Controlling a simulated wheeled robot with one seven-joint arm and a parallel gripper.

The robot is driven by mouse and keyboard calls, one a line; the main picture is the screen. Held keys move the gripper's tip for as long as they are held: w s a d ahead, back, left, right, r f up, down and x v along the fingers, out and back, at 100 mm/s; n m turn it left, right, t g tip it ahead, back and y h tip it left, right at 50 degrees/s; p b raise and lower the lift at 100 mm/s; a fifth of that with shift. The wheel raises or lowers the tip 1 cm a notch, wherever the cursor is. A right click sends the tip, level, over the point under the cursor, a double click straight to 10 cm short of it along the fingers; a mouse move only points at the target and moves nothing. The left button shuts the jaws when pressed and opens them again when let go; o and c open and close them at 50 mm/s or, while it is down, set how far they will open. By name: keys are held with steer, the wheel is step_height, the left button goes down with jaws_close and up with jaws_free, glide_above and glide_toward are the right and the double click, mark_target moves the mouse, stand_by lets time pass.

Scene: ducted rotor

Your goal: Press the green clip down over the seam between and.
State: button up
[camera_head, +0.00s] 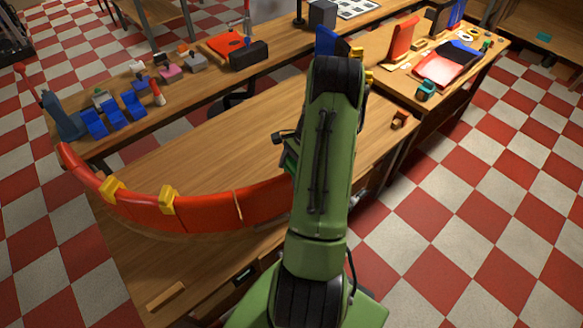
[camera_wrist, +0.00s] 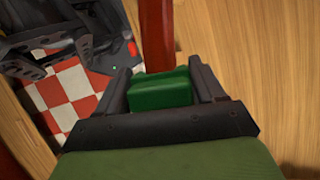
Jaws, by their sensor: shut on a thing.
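In the wrist view my gripper (camera_wrist: 164,95) is shut on a green clip (camera_wrist: 160,92), which sits between its two dark fingers. A red curved piece (camera_wrist: 156,35) lies just beyond the clip; I cannot tell whether they touch. In the head view the red curved duct (camera_head: 145,210) arcs along the front of the wooden table, with a seam line (camera_head: 239,205) on its right part. Two yellow clips (camera_head: 113,188) and (camera_head: 168,200) straddle its left part. My green arm hides the duct's right end, the green clip and most of my gripper.
Blue blocks (camera_head: 130,106) and a blue-grey tool (camera_head: 62,118) stand on the back left bench. A teal-and-black object (camera_head: 426,90) stands on the right bench. A small wooden piece (camera_head: 166,296) lies at the front. The table middle (camera_head: 205,150) is clear.

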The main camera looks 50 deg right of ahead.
steer(key=shift+f, duration=0.15)
steer(key=o, duration=1.1)
steer(key=p+v, duration=0.1)
steer(key=v, duration=1.4)
steer(key=shift+d+r+p, duration=0.15)
steer(key=shift+r+p, duration=0.2)
